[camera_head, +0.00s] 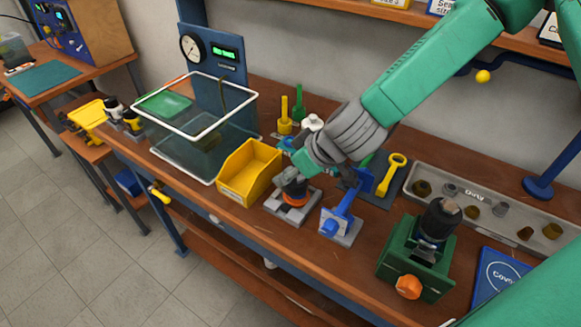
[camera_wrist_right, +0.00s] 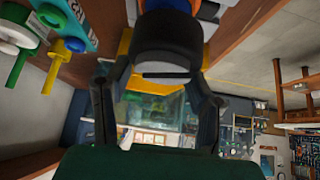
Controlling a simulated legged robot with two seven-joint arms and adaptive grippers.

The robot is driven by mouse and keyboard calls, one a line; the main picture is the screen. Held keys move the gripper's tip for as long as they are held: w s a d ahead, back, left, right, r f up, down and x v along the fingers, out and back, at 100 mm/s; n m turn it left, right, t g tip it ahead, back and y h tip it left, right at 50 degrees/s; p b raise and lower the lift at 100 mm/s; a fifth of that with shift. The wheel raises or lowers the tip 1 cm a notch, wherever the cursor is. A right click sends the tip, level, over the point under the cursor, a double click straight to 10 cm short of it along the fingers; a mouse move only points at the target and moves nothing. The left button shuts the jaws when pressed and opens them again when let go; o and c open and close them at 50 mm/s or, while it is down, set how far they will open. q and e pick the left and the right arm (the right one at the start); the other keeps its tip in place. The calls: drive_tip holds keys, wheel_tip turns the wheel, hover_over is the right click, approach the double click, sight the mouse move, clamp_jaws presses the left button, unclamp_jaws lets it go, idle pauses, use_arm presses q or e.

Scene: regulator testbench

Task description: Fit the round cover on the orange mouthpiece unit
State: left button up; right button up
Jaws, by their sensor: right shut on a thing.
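The orange mouthpiece unit (camera_head: 295,199) sits upright in a grey block fixture on the bench, in the middle of the head view. My right gripper (camera_head: 293,178) comes down over it from the upper right. In the right wrist view my right gripper (camera_wrist_right: 160,75) is shut on the round cover (camera_wrist_right: 166,50), which is black, with a finger on each side. A bit of orange shows just beyond the cover. The cover is at the top of the unit; I cannot tell whether it is seated or just above. My left gripper is not in view.
A yellow bin (camera_head: 249,172) stands left of the fixture, with a clear tank (camera_head: 190,140) beyond. A blue clamp stand (camera_head: 342,218) is close on the right. A green vise (camera_head: 416,257) and a grey parts tray (camera_head: 490,207) lie further right.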

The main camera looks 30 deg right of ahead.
drive_tip(key=shift+d, duration=0.25)
drive_tip(key=shift+d, duration=0.1)
drive_tip(key=shift+f, duration=0.8)
idle(1.3)
drive_tip(key=o, duration=2.1)
drive_tip(key=shift+c, duration=0.2)
drive_tip(key=shift+r+p, duration=3.75)
drive_tip(key=shift+r, duration=0.3)
drive_tip(key=shift+f, duration=0.1)
